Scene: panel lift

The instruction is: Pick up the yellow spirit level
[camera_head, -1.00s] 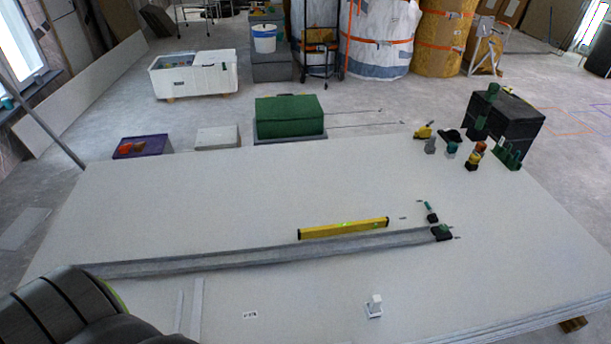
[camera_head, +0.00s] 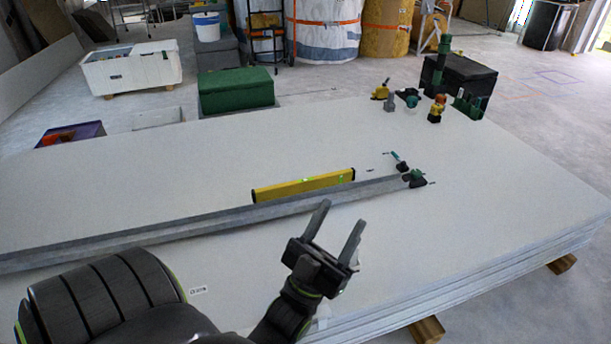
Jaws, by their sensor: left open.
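The yellow spirit level (camera_head: 303,186) lies on the stack of white panels (camera_head: 110,182), just behind a long grey metal profile (camera_head: 200,222). It has dark end caps and small green vials. My left gripper (camera_head: 339,213) is open and empty. Its two fingers point up and away in the picture, in front of the profile and a little right of the level's middle. The fingers are apart from the level. My right gripper is not in view.
Small tools (camera_head: 414,176) lie at the profile's right end. More tools and bottles (camera_head: 437,108) stand at the back right corner, near a black box (camera_head: 458,80). A green box (camera_head: 237,90) stands behind the panels. The panel surface behind the level is clear.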

